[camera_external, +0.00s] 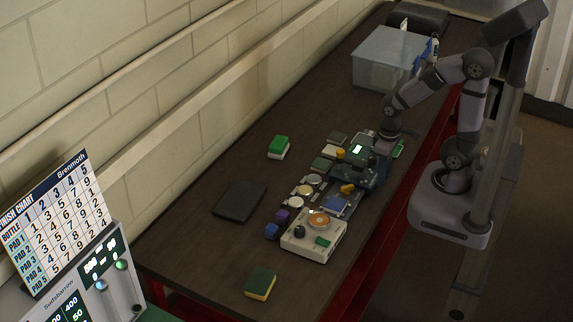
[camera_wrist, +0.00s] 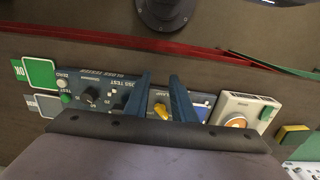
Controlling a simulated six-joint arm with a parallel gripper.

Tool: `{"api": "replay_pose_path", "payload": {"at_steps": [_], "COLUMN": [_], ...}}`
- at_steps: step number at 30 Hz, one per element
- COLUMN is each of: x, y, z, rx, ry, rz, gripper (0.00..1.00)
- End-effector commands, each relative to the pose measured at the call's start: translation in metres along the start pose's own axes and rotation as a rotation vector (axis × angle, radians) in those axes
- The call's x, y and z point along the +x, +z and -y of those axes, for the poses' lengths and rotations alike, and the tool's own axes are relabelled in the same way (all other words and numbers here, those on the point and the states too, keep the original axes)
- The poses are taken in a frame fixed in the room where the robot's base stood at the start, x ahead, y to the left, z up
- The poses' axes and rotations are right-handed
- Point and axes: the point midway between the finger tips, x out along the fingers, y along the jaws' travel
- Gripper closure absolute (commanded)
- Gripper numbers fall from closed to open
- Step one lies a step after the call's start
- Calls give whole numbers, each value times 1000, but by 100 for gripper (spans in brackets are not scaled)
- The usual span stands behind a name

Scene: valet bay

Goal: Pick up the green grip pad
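Several green pieces are in view, and I cannot tell for sure which is the grip pad. In the external view, a flat dark green square (camera_external: 322,164) lies beside the gloss tester (camera_external: 372,172). A green-and-white block (camera_external: 279,146) sits near the wall. A dark green pad with a yellow underside (camera_external: 260,281) lies at the near end; a similar pad (camera_wrist: 290,132) shows at right in the wrist view. My gripper (camera_wrist: 160,78) is open, its two blue fingers apart above the gloss tester, with nothing seen between the tips.
A cream device with an orange dial (camera_external: 314,240) stands near the bench's front edge. A green OK plate (camera_wrist: 40,72) is at the tester's end. Bench near the wall is mostly clear.

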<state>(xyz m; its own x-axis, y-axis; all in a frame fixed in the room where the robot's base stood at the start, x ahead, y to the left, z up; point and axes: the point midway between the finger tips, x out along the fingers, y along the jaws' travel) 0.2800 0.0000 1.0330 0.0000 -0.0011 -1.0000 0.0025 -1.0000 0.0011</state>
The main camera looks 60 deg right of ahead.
Motion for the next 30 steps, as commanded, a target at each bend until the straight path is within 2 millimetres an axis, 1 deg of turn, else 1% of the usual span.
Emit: {"api": "replay_pose_path", "payload": {"at_steps": [1,2,3,5,6,8,16,20,23,30], "x": [0,0,0,0,0,0,0,-5,-14,-49], "y": [0,0,0,0,0,0,0,-1,-1,-2], "z": [0,0,0,0,0,0,0,0,0,0], "rx": [0,0,0,0,0,0,0,0,0,0], "ry": [0,0,0,0,0,0,0,0,0,0], "rz": [0,0,0,0,0,0,0,-2,-4,-7], "gripper": [64,57,47,33,24,11,11,11,11,11]}}
